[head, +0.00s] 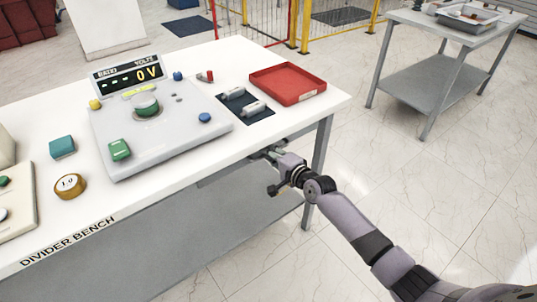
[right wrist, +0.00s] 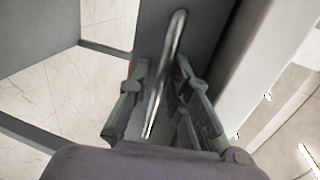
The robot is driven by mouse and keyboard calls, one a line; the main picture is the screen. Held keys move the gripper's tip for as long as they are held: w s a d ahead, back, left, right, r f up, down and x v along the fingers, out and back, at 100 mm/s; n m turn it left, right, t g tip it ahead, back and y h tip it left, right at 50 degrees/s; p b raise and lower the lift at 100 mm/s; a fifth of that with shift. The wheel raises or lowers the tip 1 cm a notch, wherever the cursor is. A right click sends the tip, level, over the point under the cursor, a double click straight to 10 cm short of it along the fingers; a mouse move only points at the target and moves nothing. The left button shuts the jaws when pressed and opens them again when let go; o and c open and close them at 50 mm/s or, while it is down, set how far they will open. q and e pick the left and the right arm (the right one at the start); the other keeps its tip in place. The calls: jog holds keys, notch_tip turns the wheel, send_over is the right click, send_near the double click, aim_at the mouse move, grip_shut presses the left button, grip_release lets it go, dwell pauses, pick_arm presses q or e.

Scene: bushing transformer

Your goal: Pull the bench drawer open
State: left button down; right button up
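The white-topped divider bench (head: 190,190) runs across the left of the head view. The grey drawer front (head: 228,173) shows as a narrow strip under its front edge, near the right end; it looks flush, with no opening visible. My right gripper (head: 270,155) is at this drawer, just below the tabletop edge. In the right wrist view, the silver bar handle (right wrist: 166,75) runs between the two fingers of my right gripper (right wrist: 160,110). The fingers are apart, one on each side of the bar, with gaps showing. My left gripper is not in view.
A red tray (head: 288,84), a dark mat with grey pieces (head: 246,105) and a grey console (head: 160,125) stand on the bench. A bench leg (head: 319,160) is just right of my gripper. The floor (head: 430,190) to the right is clear.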

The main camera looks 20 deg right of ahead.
grip_shut()
dwell(0.7)
